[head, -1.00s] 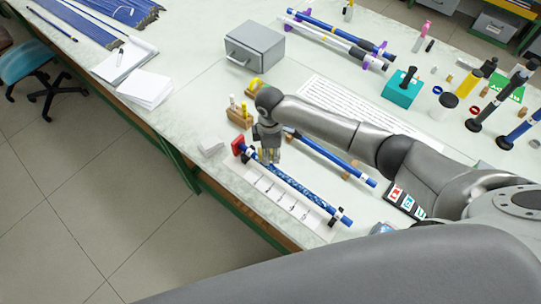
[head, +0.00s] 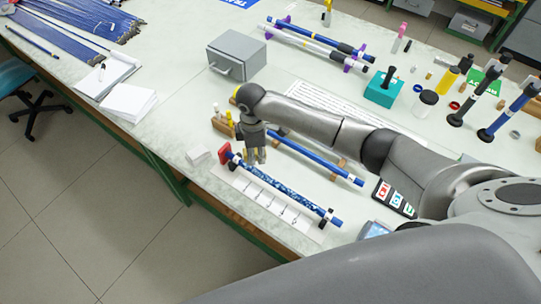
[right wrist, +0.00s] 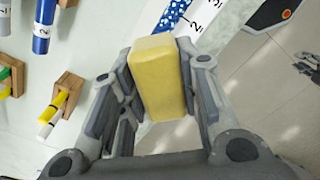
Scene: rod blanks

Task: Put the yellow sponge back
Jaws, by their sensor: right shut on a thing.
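The yellow sponge (right wrist: 157,78) is a pale yellow block between the two fingers of my right gripper (right wrist: 155,100) in the right wrist view. The fingers are shut on its sides. In the head view the right gripper (head: 256,155) points down near the red-ended end of a speckled blue rod (head: 285,189). The sponge is mostly hidden there by the fingers. Whether it touches the rod or hangs above it cannot be told. My left gripper is not in view.
A numbered white strip (head: 262,201) lies under the speckled rod. A grey metal box (head: 237,56) stands behind. Table's front edge is close.

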